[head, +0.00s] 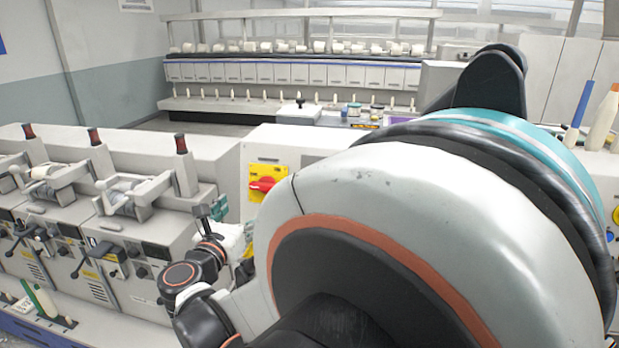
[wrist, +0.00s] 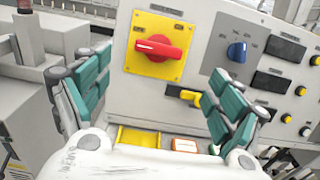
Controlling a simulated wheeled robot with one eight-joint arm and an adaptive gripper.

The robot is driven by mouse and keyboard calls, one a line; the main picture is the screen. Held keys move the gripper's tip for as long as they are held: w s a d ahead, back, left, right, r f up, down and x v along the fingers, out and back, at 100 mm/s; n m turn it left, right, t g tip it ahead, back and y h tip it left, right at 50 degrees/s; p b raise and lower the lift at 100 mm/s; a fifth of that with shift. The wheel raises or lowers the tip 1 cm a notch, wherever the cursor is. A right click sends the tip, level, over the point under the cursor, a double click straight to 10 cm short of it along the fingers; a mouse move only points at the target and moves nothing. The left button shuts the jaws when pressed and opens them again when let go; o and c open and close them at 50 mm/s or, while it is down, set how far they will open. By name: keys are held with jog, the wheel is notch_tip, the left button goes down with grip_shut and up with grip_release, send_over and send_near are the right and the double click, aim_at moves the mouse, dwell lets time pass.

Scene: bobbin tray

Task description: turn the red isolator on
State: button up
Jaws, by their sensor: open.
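The red isolator (wrist: 159,48) is a red rotary handle on a yellow plate (wrist: 142,72), fixed to a pale machine panel. In the wrist view its handle lies roughly horizontal. In the head view the isolator (head: 262,185) shows left of my large arm link. My gripper (wrist: 150,95) is open and empty, its teal-padded fingers spread to either side below the isolator. It is apart from the handle. In the head view my gripper (head: 220,208) is small, below and left of the yellow plate, and partly hidden by my arm.
A blue knob (wrist: 237,50) sits right of the isolator, with a yellow-handled switch (wrist: 190,96) below. Displays and yellow buttons line the panel's right side. A yellow tray (wrist: 139,138) lies below. Winding units (head: 125,200) stand at left in the head view.

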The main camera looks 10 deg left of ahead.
jog(key=w, duration=1)
jog(key=shift+w+d+b, duration=0.25)
jog(key=shift+d+b, duration=0.1)
jog(key=shift+d, duration=0.05)
jog(key=shift+c, duration=0.6)
jog(key=c, duration=0.9)
